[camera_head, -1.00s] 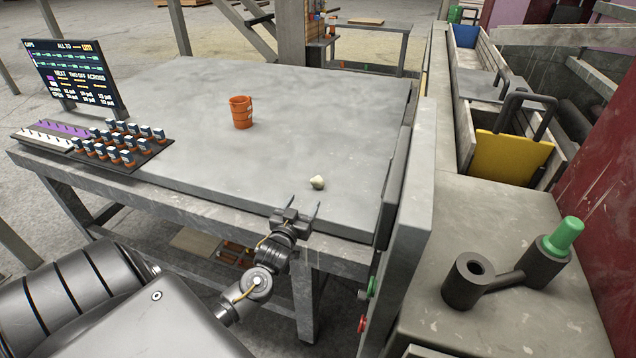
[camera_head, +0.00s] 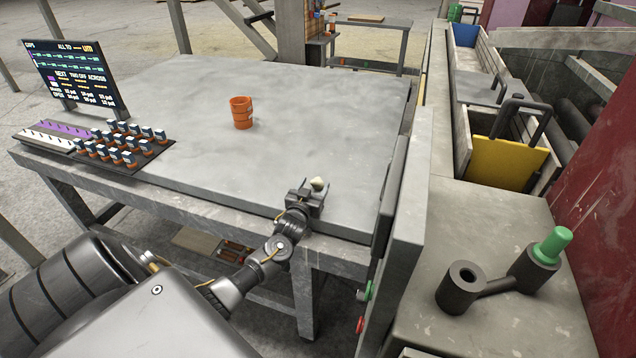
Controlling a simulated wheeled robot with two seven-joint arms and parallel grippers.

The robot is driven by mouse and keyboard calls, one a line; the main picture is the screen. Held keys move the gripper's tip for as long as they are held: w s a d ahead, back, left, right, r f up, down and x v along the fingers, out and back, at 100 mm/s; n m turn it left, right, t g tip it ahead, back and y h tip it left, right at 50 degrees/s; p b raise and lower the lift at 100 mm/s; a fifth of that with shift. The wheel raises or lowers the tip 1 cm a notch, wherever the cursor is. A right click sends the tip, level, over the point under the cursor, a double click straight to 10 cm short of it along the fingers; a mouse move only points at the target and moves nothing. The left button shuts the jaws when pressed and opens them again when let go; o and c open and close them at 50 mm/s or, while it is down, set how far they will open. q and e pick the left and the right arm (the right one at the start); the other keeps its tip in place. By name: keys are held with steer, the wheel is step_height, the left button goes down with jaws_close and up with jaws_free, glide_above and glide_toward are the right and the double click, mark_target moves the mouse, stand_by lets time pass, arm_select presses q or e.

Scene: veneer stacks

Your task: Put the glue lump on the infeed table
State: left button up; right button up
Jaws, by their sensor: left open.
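The glue lump (camera_head: 318,184) is a small cream-coloured blob on the grey table top, near its front right corner. My left gripper (camera_head: 314,188) is open, with its fingers on either side of the lump; whether they touch it I cannot tell. Part of the lump is hidden by the gripper. The grey table (camera_head: 200,90) is the large one in front of me; no label shows whether it is the infeed table. My right gripper is not in view.
An orange ringed cup (camera_head: 241,113) stands mid-table. A dark sign (camera_head: 75,75) and racks of small blocks (camera_head: 124,145) are at the left. An upright grey panel (camera_head: 405,215) borders the right edge. Beyond it is a bench with a green-capped fitting (camera_head: 552,246).

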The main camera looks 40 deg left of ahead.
arm_select(q)
steer(key=c, duration=1.2)
steer(key=shift+r, duration=0.15)
